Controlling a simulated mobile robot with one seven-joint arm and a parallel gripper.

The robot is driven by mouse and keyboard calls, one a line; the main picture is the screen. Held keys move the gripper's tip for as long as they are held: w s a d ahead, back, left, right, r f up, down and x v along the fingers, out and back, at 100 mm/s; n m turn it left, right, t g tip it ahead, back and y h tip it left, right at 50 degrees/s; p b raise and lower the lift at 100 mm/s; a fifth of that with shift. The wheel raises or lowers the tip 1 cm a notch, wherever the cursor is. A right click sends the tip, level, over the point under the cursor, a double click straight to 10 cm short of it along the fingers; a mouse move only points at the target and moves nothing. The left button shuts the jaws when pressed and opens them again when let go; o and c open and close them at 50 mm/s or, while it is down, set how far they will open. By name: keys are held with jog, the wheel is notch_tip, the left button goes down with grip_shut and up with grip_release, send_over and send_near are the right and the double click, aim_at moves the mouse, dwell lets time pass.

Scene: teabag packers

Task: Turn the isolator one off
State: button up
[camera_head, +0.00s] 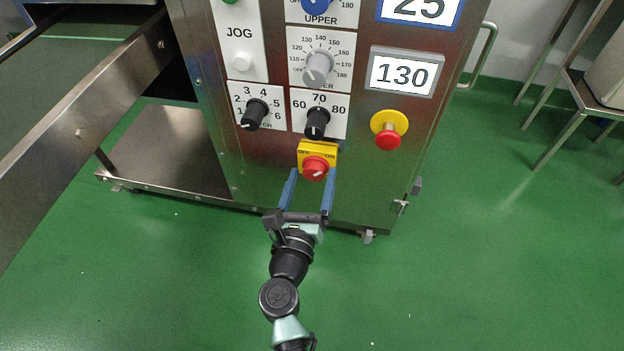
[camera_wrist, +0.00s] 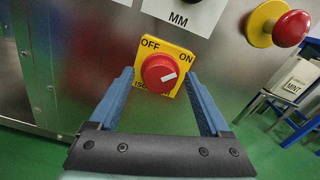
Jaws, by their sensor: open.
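The isolator is a red round knob (camera_head: 315,168) on a yellow plate (camera_head: 304,147) marked OFF at left and ON at right, low on the steel panel. In the wrist view the red knob (camera_wrist: 158,72) has a white mark pointing up and right towards ON, and the yellow plate (camera_wrist: 180,53) is tilted in the picture. My gripper (camera_head: 309,174) is open, with its two blue fingers on either side of the knob. In the wrist view the fingertips (camera_wrist: 159,74) flank the knob with gaps visible. Whether they touch it cannot be told.
Two black dials (camera_head: 317,122) (camera_head: 255,113) sit just above the isolator. A red emergency button (camera_head: 388,140) on a yellow ring is to the upper right. A steel frame (camera_head: 75,120) stands at left, a steel table (camera_head: 575,90) at right. The green floor in front is clear.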

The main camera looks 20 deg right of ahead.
jog(key=shift+w+d, duration=0.2)
jog(key=shift+w, duration=0.1)
grip_shut()
